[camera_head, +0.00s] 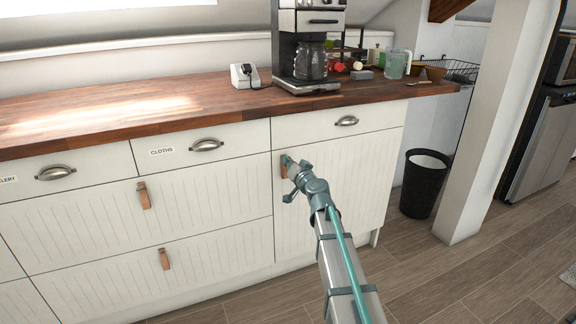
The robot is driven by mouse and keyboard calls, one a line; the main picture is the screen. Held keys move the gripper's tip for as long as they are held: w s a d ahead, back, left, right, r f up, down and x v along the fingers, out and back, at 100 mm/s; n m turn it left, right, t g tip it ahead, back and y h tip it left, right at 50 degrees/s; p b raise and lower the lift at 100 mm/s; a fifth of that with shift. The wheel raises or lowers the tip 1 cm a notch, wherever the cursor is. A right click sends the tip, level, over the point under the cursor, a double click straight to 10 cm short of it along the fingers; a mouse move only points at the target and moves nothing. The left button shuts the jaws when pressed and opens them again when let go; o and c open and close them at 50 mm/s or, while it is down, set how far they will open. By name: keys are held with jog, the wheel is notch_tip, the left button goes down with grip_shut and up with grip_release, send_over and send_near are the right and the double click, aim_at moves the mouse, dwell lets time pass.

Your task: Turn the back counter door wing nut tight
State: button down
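The back counter door (350,190) is a cream panelled cabinet door below the right-hand drawer, and it looks shut.
A wooden counter top (170,108) overhangs the drawers. A coffee machine (307,50), a small white device (245,76) and a glass jug (396,64) stand on it. A black bin (425,185) and a white post (487,130) stand at right. The wooden floor in front is clear.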

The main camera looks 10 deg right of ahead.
jog(key=m, duration=1.1)
jog(key=shift+d+f, duration=0.1)
jog(key=shift+f, duration=0.1)
jog(key=shift+m, duration=0.4)
jog(key=c, duration=1.3)
grip_release()
jog(key=shift+c, duration=0.2)
jog(key=v, duration=0.8)
